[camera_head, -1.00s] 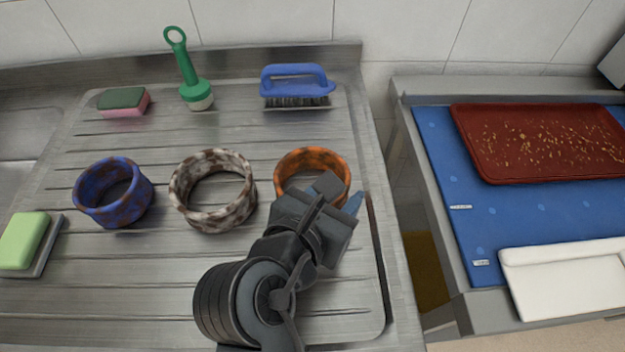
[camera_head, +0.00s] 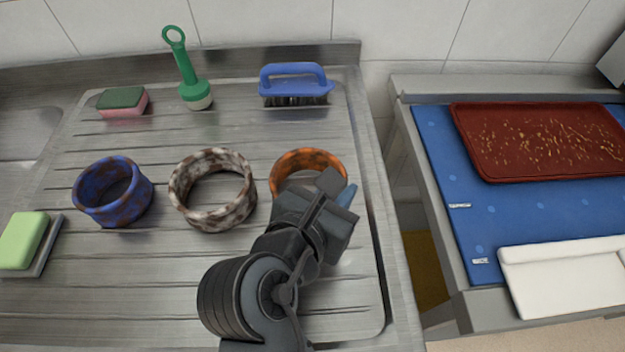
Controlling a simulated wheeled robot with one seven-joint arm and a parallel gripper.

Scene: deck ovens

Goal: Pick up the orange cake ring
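The orange cake ring (camera_head: 290,163), mottled with brown, stands on the ribbed steel drainboard (camera_head: 160,290) at its right side. My gripper (camera_head: 338,188) is at the ring's near right edge and hides its front and lower right part. A blue fingertip shows at the right of the gripper. The fingers are mostly hidden behind the gripper's body, so I cannot tell whether they are open or shut, or whether they touch the ring.
A white and brown ring (camera_head: 213,190) and a blue and brown ring (camera_head: 112,192) stand to the left. A blue brush (camera_head: 293,84), green-handled tool (camera_head: 190,80), sponge (camera_head: 122,102) and green block (camera_head: 24,240) lie around. A red tray (camera_head: 540,140) is on the right-hand counter.

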